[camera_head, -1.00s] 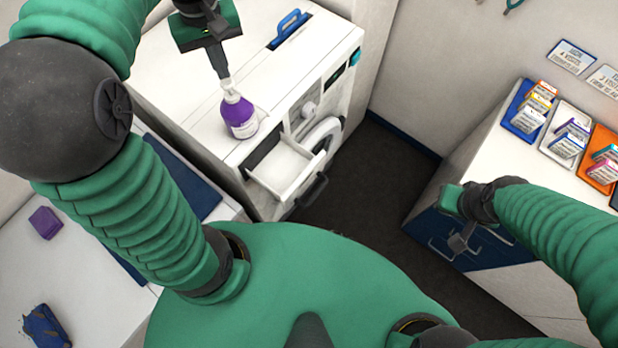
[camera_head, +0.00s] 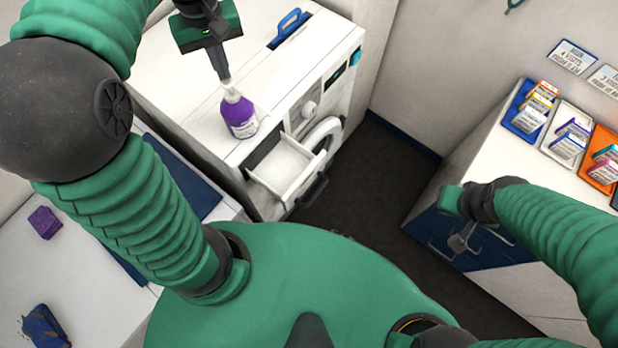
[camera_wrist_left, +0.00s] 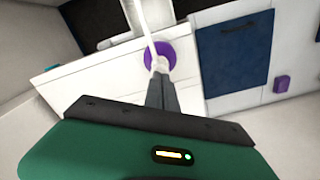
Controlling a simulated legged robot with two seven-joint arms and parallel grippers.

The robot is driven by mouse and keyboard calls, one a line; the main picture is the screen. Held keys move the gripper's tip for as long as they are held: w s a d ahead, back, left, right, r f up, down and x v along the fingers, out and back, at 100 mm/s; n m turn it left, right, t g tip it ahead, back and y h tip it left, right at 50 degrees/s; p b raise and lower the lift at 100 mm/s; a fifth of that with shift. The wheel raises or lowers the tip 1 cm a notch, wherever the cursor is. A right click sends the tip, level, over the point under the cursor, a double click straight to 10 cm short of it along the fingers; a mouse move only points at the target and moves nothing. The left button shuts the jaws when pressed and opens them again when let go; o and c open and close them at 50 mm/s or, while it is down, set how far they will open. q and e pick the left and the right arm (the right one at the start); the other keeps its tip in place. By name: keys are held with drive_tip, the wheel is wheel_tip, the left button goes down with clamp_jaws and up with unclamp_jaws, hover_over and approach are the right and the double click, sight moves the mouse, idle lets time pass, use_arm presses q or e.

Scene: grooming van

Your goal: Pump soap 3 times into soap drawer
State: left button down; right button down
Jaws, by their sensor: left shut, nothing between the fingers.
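The purple soap bottle (camera_head: 239,114) with a white pump top stands upright on the white washer top (camera_head: 190,90), near its front edge. My left gripper (camera_head: 225,79) is shut and empty, with its fingertips at the pump head; whether they touch it is hard to tell. In the left wrist view the shut fingers (camera_wrist_left: 161,78) point at the bottle's pump, with the purple bottle (camera_wrist_left: 160,56) behind them. The soap drawer (camera_head: 288,168) is pulled open just below and right of the bottle. My right gripper (camera_head: 457,243) is by the right counter, its jaws too unclear to judge.
A blue-handled object (camera_head: 290,28) lies at the back of the washer top. The right counter (camera_head: 500,150) holds blue, white and orange trays of small boxes. A purple block (camera_head: 44,222) sits on the left counter. Dark floor lies between the counters.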

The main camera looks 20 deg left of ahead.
use_arm(q)
drive_tip(key=shift+f, duration=0.4)
drive_tip(key=shift+d+f+b, duration=0.1)
drive_tip(key=shift+f+b, duration=0.65)
drive_tip(key=shift+f, duration=0.1)
wheel_tip(320, 180, up, 3)
drive_tip(key=p, duration=0.3)
drive_tip(key=shift+r, duration=0.1)
